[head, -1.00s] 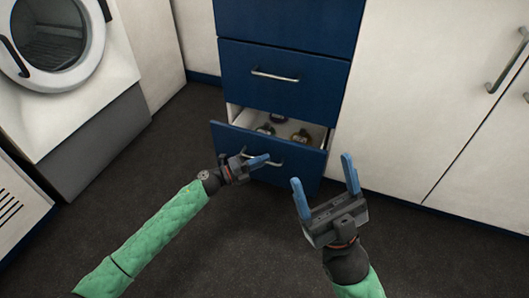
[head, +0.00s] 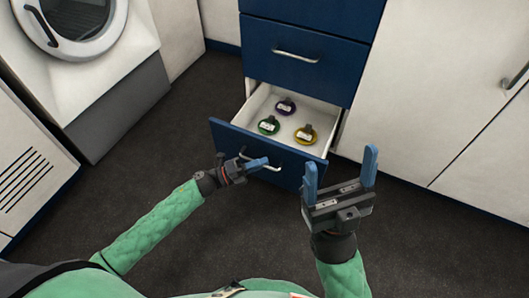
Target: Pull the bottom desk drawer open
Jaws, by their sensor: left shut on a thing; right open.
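The bottom desk drawer (head: 222,136) has a blue front and stands well out from the cabinet, with its white inside showing. Its metal handle (head: 272,174) is on the front. My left gripper (head: 256,164) is shut on this handle at its left part; the fingers hide some of it. My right gripper (head: 340,178) is open and empty, held in front of the cabinet to the right of the drawer.
A closed blue drawer (head: 300,75) is above. A washer-like machine (head: 95,60) stands at left, white cupboards (head: 430,100) at right. The dark floor in front is clear.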

